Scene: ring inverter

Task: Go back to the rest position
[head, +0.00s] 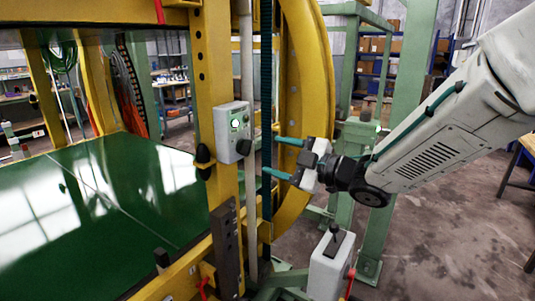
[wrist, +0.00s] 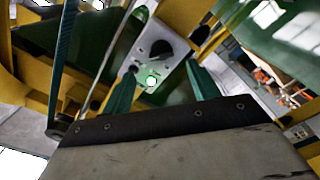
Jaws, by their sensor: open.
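My gripper (head: 272,157) is open and empty, with its two teal fingers apart and pointing left. It is in front of the yellow ring frame, to the right of a grey control box (head: 233,115) on a yellow post. The box has a green lit button (head: 235,124) and a black knob (head: 243,147). In the wrist view the fingers of my gripper (wrist: 162,84) stand on either side of the lit button (wrist: 151,80), with the knob (wrist: 161,50) above it. A gap to the box shows in the head view.
The yellow ring (head: 318,85) and a green post (head: 402,95) stand close to my arm. A grey lever box (head: 328,268) is below my gripper. A green bed (head: 95,205) fills the left. Bare floor (head: 450,225) lies at right, with a table edge at the far right.

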